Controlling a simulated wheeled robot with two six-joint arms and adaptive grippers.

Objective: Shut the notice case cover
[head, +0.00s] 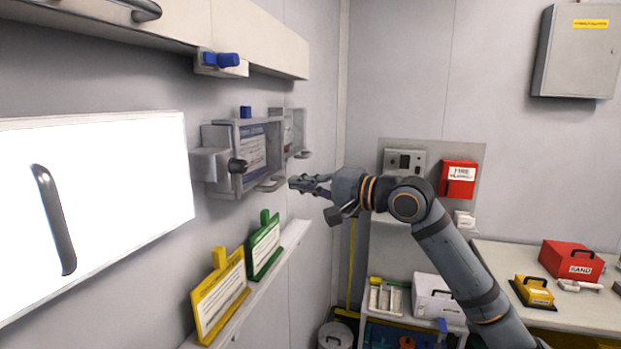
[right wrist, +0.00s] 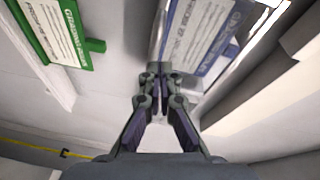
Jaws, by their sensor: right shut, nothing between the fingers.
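My right gripper (head: 292,183) is beside the case's lower far edge, apart from the knob. Its fingers are together and empty, pointing at the wall; they also show in the right wrist view (right wrist: 155,72). My left gripper is out of view.
A ledge (head: 270,272) below holds a yellow framed card (head: 219,295) and a green framed card (head: 264,245). A bright white panel with a dark handle (head: 55,220) is at the near left. A cabinet (head: 262,35) overhangs the case. A bench (head: 500,258) stands at the right.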

